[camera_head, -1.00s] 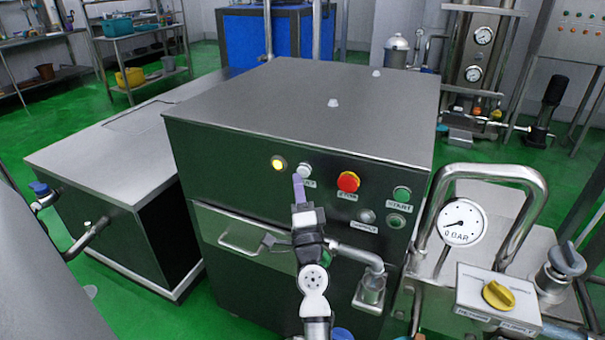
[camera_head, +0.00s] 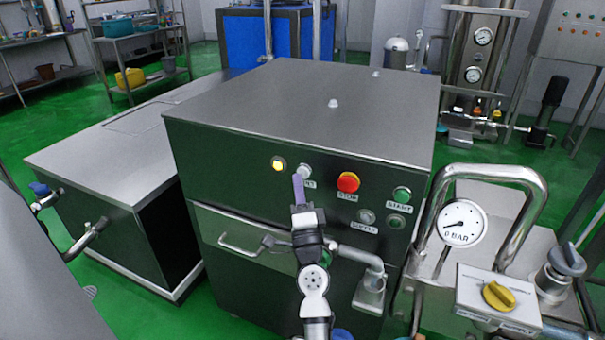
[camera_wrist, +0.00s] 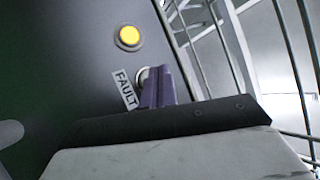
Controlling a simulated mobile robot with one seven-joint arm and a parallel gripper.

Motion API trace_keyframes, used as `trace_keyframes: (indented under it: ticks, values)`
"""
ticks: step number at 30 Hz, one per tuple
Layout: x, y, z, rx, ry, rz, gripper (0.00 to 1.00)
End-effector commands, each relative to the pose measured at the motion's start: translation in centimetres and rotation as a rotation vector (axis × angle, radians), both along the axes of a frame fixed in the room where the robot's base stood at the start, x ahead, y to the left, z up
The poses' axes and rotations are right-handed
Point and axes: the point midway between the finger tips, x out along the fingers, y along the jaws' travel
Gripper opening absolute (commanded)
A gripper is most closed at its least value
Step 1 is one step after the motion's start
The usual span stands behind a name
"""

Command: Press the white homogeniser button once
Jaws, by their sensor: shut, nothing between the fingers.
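The white button (camera_head: 304,171) is on the upper front panel of the homogeniser cabinet (camera_head: 250,167), right of a lit yellow lamp (camera_head: 278,164). My gripper (camera_head: 298,178) is shut and empty, its purple fingertips just below and left of the white button. In the wrist view the fingers (camera_wrist: 157,85) overlap the button (camera_wrist: 142,74), so only part of its rim shows beside a label reading FAULT (camera_wrist: 124,88). The yellow lamp there (camera_wrist: 129,37) is lit. I cannot tell whether the fingertips touch the button.
A red stop button (camera_head: 348,182) and a green START button (camera_head: 402,194) sit to the right on the same panel. A small grey button (camera_head: 366,216) is below. A pipe handle (camera_head: 490,172), a gauge reading 0 BAR (camera_head: 462,223) and a yellow knob (camera_head: 498,295) stand at right.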

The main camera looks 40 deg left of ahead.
Motion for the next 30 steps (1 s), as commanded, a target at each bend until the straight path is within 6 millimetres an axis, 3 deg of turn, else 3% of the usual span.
trace_keyframes:
  ticks: [30]
  values:
    - [0.72, 0.15, 0.0, 0.0, -0.001, 0.0, 0.0]
